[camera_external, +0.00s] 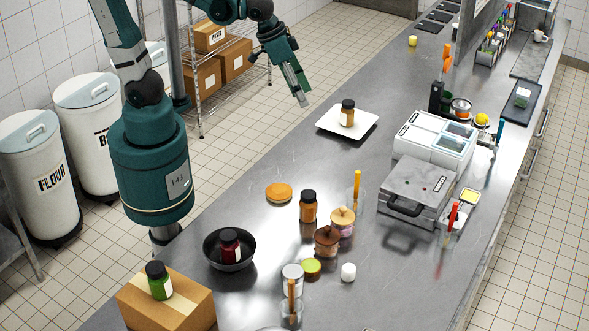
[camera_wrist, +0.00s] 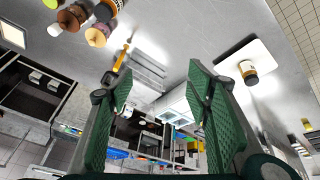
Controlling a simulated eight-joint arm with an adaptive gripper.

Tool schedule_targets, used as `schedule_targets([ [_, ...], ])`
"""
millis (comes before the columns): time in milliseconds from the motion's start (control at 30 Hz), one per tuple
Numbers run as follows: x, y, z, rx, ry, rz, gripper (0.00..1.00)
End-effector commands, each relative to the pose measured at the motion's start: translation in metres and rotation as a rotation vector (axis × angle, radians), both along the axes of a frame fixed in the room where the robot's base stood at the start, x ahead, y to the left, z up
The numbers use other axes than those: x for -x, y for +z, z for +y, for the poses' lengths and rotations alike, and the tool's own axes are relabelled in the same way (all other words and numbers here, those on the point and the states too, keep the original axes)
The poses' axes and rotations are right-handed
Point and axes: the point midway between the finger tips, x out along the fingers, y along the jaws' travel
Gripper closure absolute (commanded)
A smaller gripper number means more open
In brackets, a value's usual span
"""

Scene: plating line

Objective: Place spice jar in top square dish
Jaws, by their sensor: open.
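A white square dish (camera_external: 331,124) lies on the steel counter at the upper middle of the external view. A spice jar with a dark lid and brown contents (camera_external: 347,114) stands upright on it. In the wrist view the dish (camera_wrist: 262,52) and the jar (camera_wrist: 248,73) are at the right, outside the jaws. My gripper (camera_external: 303,101) is open above and left of the dish in the external view, apart from the jar. The wrist view shows both fingers (camera_wrist: 158,72) spread, with nothing between them. An orange spice jar (camera_external: 308,207) stands mid-counter.
A red jar (camera_external: 230,243) sits in a black bowl (camera_external: 211,258); a green jar (camera_external: 158,281) stands on a cardboard box (camera_external: 185,309). A bun (camera_external: 278,192), small pots and a press (camera_external: 416,187) are on the counter. Bare counter lies between bun and dish.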

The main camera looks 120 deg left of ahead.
Motion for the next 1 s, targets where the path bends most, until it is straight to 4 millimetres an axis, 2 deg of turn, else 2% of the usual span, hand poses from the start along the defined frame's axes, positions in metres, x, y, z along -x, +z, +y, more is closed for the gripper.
schedule_targets([
  [33,0.005,0.002,-0.012,-0.007,-0.033,-0.008,0.51],
  [200,0.019,0.008,-0.047,-0.035,-0.145,-0.036,0.51],
  [600,0.06,0.013,-0.12,-0.104,-0.399,-0.11,0.51],
  [800,0.08,0.011,-0.15,-0.137,-0.517,-0.147,0.51],
  [1000,0.094,0.009,-0.168,-0.159,-0.591,-0.174,0.51],
])
